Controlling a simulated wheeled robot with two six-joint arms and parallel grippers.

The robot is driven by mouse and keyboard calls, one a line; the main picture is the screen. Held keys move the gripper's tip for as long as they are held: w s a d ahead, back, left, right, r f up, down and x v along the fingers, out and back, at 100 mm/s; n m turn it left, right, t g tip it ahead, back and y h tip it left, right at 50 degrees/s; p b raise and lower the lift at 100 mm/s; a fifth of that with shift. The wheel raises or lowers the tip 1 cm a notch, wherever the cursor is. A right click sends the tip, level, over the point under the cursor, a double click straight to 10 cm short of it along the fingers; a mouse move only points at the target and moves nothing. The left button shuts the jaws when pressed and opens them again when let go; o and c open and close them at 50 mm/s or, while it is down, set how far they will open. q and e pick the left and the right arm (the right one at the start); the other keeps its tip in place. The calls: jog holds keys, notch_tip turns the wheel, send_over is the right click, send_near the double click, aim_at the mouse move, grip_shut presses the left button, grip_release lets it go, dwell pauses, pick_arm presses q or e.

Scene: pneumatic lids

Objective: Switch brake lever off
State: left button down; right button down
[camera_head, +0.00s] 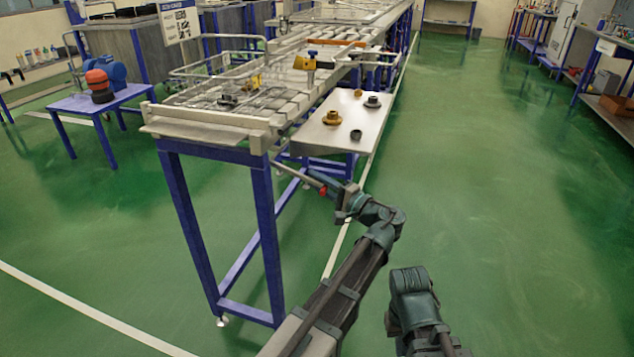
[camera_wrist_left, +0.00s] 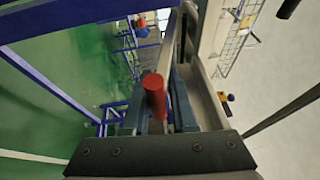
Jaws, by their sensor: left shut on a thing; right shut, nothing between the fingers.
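The brake lever shows in the head view as a thin rod (camera_head: 298,176) by the near right corner of the conveyor frame, ending in a red grip (camera_head: 323,191). My left gripper (camera_head: 331,187) is at the red grip. In the left wrist view the red grip (camera_wrist_left: 154,95) stands between the two fingers of my left gripper (camera_wrist_left: 160,108), which is shut on it. My right arm shows low in the head view, but its fingers do not show.
The conveyor's blue leg (camera_head: 267,240) stands left of my left gripper. Above is a side table (camera_head: 318,138) with several small metal parts. A blue table (camera_head: 75,103) with a red and blue item stands at left. The green floor (camera_head: 500,210) at right is clear.

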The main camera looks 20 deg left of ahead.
pick_arm(q)
jog(key=shift+s+f, duration=0.15)
jog(key=shift+s, duration=0.05)
